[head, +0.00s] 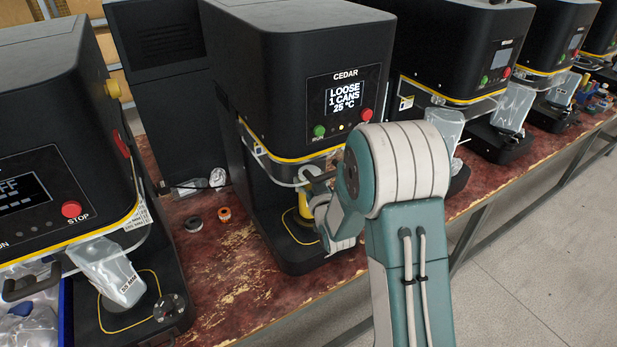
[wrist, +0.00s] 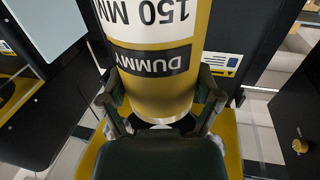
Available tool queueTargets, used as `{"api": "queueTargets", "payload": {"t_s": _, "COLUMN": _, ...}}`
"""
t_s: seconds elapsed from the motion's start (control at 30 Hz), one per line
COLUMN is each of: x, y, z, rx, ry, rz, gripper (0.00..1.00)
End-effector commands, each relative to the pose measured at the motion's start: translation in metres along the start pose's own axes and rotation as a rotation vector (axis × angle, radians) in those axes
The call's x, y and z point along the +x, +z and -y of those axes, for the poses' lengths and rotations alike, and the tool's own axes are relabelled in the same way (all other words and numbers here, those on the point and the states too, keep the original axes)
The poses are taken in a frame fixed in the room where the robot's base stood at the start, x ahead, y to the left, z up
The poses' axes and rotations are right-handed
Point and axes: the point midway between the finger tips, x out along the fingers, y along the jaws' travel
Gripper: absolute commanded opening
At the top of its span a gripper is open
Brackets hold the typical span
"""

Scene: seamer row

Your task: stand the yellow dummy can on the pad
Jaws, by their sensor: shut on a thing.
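The yellow dummy can (head: 305,211) shows as a small strip under the head of the machine marked CEDAR. In the wrist view the can (wrist: 158,92) is large, with a white band and a dark band reading DUMMY, upside down in the picture. My gripper (wrist: 160,112) has a finger on each side of the can and is shut on it. In the head view my gripper (head: 316,208) is partly hidden by my arm. The pad (head: 291,232), inside a yellow outline on the machine's black base, lies below the can. I cannot tell whether they touch.
The CEDAR machine (head: 300,50) overhangs the can; its screen reads LOOSE, 1 CANS, 25 °C. A clear guard (head: 265,155) runs around its head. Two small rings (head: 224,213) lie on the worn red bench (head: 225,270). Another machine (head: 50,150) stands at left, several more at right.

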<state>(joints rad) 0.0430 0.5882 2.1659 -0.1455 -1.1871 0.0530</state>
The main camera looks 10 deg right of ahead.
Motion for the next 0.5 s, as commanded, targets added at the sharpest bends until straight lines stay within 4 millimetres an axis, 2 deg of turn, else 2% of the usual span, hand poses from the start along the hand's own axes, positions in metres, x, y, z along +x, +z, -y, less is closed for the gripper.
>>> {"api": "queueTargets", "payload": {"t_s": 0.13, "x": 0.0004, "y": 0.002, "z": -0.0015, "rx": 0.001, "ry": 0.001, "rz": 0.0, "gripper": 0.21}}
{"api": "queueTargets", "payload": {"t_s": 0.17, "x": 0.0003, "y": 0.0019, "z": -0.0014, "rx": 0.001, "ry": 0.001, "rz": 0.0, "gripper": 0.96}}
{"api": "queueTargets", "payload": {"t_s": 0.2, "x": 0.0004, "y": 0.0018, "z": -0.0013, "rx": 0.001, "ry": 0.001, "rz": 0.001, "gripper": 1.0}}
{"api": "queueTargets", "payload": {"t_s": 0.5, "x": 0.0006, "y": 0.0016, "z": -0.0001, "rx": 0.0, "ry": 0.001, "rz": 0.001, "gripper": 1.0}}
